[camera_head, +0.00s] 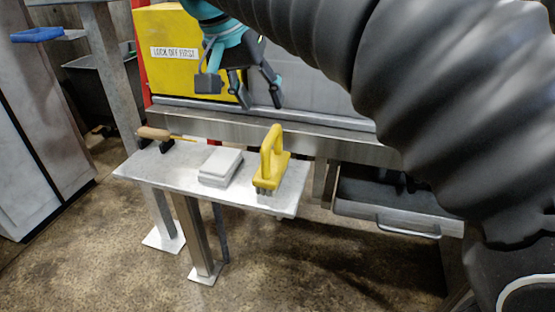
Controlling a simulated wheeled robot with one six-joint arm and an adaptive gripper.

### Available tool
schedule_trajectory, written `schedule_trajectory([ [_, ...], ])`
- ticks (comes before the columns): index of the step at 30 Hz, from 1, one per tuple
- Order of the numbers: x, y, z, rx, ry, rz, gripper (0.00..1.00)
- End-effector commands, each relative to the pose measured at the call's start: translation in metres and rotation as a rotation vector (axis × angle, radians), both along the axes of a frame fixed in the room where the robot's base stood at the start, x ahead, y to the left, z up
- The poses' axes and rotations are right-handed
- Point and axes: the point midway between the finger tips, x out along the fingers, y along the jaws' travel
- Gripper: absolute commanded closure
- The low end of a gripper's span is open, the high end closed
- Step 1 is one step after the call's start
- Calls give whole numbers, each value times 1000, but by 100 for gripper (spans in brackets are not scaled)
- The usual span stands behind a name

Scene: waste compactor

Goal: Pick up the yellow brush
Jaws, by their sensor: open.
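The yellow brush (272,165) stands on the right part of a small grey metal table (288,200). It has an upright looped handle and dark bristles at its lower front edge. My gripper (260,103) hangs above and behind the brush in the picture, in front of the yellow panel and the metal ledge. Its dark fingers are apart and point downward, with nothing between them. It does not touch the brush.
A white block-like stack (220,166) lies left of the brush. A wooden-handled tool (155,133) lies at the table's left end. A metal ledge (300,132) runs behind the table. A drawer with a handle (405,229) is at right. My dark ribbed arm covers the upper right.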

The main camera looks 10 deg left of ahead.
Motion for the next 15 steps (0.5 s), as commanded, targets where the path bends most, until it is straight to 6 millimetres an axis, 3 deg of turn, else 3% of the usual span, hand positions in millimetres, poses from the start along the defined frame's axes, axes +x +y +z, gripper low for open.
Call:
schedule_trajectory([
  [6, 12, -7, -33, 0, 1, 0, 52],
  [15, 18, -11, -52, 0, 1, 1, 52],
])
